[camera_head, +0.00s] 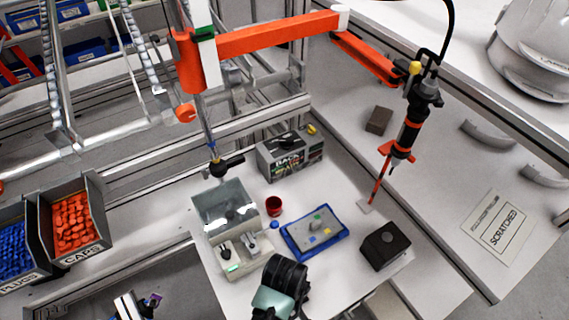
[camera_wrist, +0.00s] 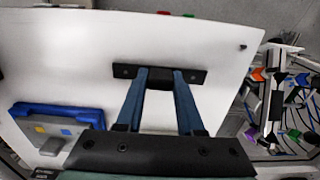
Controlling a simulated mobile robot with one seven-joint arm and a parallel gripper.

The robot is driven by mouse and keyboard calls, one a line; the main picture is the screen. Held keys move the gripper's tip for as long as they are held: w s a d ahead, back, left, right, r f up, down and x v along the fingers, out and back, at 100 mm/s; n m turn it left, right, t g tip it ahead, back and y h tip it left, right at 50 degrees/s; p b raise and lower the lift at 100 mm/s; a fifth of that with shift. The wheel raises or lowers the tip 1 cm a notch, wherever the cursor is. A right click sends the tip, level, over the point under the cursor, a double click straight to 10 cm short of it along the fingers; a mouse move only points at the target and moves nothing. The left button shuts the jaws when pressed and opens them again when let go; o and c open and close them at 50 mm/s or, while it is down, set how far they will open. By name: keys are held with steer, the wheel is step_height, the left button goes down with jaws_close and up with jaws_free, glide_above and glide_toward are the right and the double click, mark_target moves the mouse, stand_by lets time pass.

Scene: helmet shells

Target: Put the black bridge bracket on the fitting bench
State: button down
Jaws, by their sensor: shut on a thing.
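The black bridge bracket (camera_wrist: 160,76) is a dark bar with a hole near each end and a thicker middle. My gripper (camera_wrist: 160,72) is shut on its middle, one blue finger at each side. The white bench top (camera_wrist: 210,38) lies beneath; I cannot tell whether the bracket touches it. In the head view my gripper (camera_head: 281,285) is over the front edge of the white bench (camera_head: 340,265), and its wrist hides the fingers and bracket.
The bench carries a blue tray (camera_head: 315,233), a dark block (camera_head: 385,246), a red cup (camera_head: 274,206), a clear-lidded device (camera_head: 226,208) and a printed box (camera_head: 291,155). An orange arm (camera_head: 270,33) holds a hanging tool (camera_head: 407,135) over its right side. Bench around the bracket is clear.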

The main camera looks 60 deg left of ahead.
steer(key=shift+f, duration=0.2)
steer(key=c, duration=0.5)
jaws_free()
step_height(320, 180, up, 12)
steer(key=shift+r+p, duration=0.1)
steer(key=shift+p, duration=0.4)
